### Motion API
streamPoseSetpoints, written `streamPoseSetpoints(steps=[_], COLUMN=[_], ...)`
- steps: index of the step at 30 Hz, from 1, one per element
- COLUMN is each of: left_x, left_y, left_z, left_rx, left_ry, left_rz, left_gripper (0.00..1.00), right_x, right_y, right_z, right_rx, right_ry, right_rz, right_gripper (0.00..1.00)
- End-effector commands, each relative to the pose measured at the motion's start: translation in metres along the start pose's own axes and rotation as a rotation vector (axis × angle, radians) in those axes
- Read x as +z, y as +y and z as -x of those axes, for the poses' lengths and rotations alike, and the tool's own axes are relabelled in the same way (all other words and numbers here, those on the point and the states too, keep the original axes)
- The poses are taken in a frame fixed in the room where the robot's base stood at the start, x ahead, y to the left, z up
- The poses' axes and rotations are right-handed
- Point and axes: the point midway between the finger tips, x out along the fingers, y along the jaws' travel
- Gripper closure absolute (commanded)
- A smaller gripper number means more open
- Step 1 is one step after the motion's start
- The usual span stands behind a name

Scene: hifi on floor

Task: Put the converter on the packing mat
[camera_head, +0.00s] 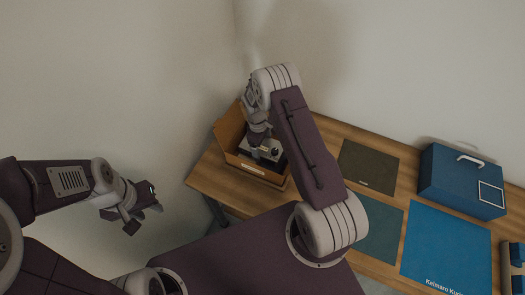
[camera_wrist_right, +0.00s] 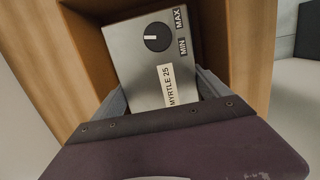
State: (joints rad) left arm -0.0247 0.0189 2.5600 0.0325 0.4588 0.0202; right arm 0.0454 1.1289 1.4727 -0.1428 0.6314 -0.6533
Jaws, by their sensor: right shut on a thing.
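The converter appears to be a grey box (camera_wrist_right: 145,62) with a black dial marked MIN and MAX and a label reading MYRTLE 25. In the head view the converter (camera_head: 270,151) is partly hidden by my right gripper (camera_head: 261,140). It is inside an open brown bin (camera_head: 262,178), with my right gripper's fingers shut on its two sides. My left gripper (camera_head: 141,213) is open and empty, left of the table. Three flat mats lie on the table: dark brown (camera_head: 367,167), teal (camera_head: 379,229) and blue with white lettering (camera_head: 446,245). I cannot tell which is the packing mat.
A blue case (camera_head: 462,182) with a pale handle stands at the back right of the wooden table (camera_head: 208,178). Another blue and tan object (camera_head: 513,268) is cut off at the right edge. The bin's walls (camera_wrist_right: 250,45) rise around the converter. The mats are clear where visible.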

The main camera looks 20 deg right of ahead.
Motion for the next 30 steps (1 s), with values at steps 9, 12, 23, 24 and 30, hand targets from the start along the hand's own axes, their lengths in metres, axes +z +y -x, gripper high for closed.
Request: streamPoseSetpoints(steps=[9, 12, 23, 24, 30], left_x=[0.001, 0.002, 0.001, 0.001, 0.002], left_y=[0.0, 0.0, 0.0, 0.0, 0.0], left_z=[-0.013, -0.014, -0.013, -0.013, -0.016], left_rx=[0.0, 0.0, 0.0, 0.0, 0.0], left_ry=[0.0, 0.0, 0.0, 0.0, 0.0], left_rz=[0.0, 0.0, 0.0, 0.0, 0.0], left_gripper=[0.64, 0.64, 0.64, 0.64, 0.64], right_x=[0.006, 0.008, 0.008, 0.008, 0.015], right_y=[0.001, 0.001, 0.0, 0.0, -0.013], right_z=[0.059, 0.067, 0.069, 0.07, 0.089], right_rx=[0.004, 0.002, 0.001, 0.001, -0.009], right_ry=[0.003, 0.002, 0.001, 0.001, 0.009], right_rz=[0.001, 0.001, 0.001, -0.001, -0.099], right_gripper=[0.86, 0.86, 0.86, 0.86, 0.86])
